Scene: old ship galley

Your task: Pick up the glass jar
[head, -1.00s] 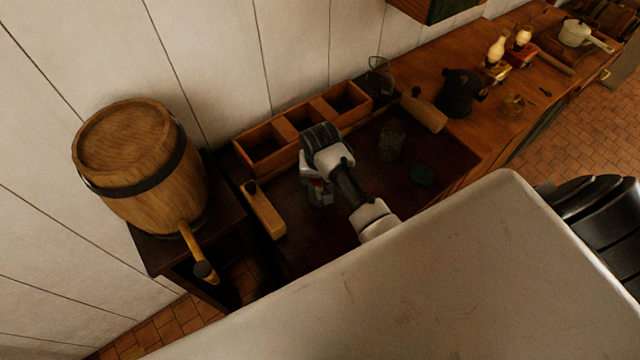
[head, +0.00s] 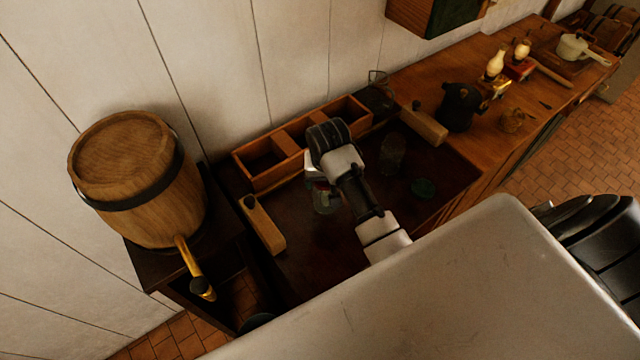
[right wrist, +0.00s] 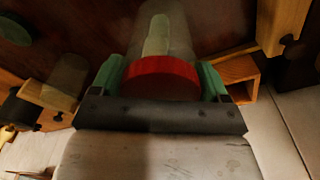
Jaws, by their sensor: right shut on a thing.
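The glass jar (right wrist: 166,38) with a red lid (right wrist: 160,80) is in my right gripper (right wrist: 160,83). The green finger pads press on both sides of the lid. Its clear body points away from the gripper, with something pale showing inside. In the head view the glass jar (head: 325,203) shows partly below my right gripper (head: 318,178), over the dark recessed counter; the wrist hides its top. I cannot tell whether its base touches the surface. My left gripper is not in view.
A wooden divided box (head: 270,182) stands behind, along the wall. Another clear glass (head: 392,153) and a green lid (head: 424,188) are to the right. Wooden blocks (head: 264,225) (head: 424,127) flank the recess. A barrel (head: 135,180) stands left, a dark pot (head: 460,107) right.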

